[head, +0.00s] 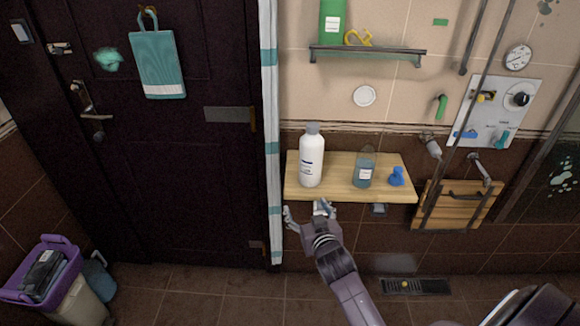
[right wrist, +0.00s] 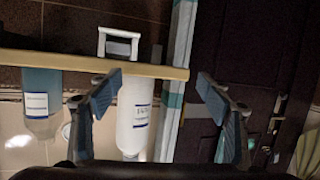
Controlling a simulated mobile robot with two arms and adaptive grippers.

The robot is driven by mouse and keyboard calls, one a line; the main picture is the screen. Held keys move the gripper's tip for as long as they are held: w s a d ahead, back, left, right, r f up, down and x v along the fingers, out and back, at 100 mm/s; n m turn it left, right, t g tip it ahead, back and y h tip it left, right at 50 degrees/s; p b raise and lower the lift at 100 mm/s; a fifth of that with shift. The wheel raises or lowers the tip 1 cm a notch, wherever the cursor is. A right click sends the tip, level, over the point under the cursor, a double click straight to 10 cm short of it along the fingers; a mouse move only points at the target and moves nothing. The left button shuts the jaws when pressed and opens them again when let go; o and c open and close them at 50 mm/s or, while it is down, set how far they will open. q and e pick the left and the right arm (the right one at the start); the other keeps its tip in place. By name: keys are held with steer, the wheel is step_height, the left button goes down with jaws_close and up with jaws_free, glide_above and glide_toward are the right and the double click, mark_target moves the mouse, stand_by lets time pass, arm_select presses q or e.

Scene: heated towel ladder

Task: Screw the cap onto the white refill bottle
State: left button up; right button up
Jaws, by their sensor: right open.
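The white refill bottle (head: 311,163) stands upright at the left end of a wooden shelf (head: 335,190). A grey cap (head: 313,128) sits on its top; I cannot tell how tight it is. My right gripper (head: 306,208) is open and empty, just below and in front of the shelf's front edge, under the bottle and apart from it. In the right wrist view, which appears upside down, the bottle (right wrist: 134,115) shows between the spread fingers (right wrist: 160,80), beyond the shelf edge. My left gripper is not in view.
A blue-grey bottle (head: 363,172) and a small blue object (head: 397,176) stand right of the white bottle. A striped strip (head: 271,130) hangs close to the shelf's left end. A wall rack (head: 370,53) is above. The shelf is clear between the two bottles.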

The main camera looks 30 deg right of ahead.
mark_target(313, 157)
steer(key=w+d+r+t, duration=0.1)
steer(key=r, duration=0.2)
steer(key=w+d+r+m+h, duration=0.1)
steer(key=d+r, duration=0.1)
steer(key=r, duration=0.1)
steer(key=w+d+r+t, duration=0.1)
steer(key=r, duration=0.2)
steer(key=shift+d+r+t, duration=0.25)
steer(key=shift+t, duration=0.05)
step_height(313, 157, up, 3)
steer(key=shift+w+f+m+t+h+b, duration=0.1)
steer(key=shift+f+m+t+h+b, duration=0.15)
steer(key=shift+h, duration=0.25)
steer(key=shift+r, duration=0.2)
steer(key=shift+w+d+f, duration=0.1)
steer(key=shift+f, duration=0.05)
steer(key=shift+x, duration=1.05)
steer(key=shift+w+f, duration=0.1)
steer(key=shift+w, duration=0.1)
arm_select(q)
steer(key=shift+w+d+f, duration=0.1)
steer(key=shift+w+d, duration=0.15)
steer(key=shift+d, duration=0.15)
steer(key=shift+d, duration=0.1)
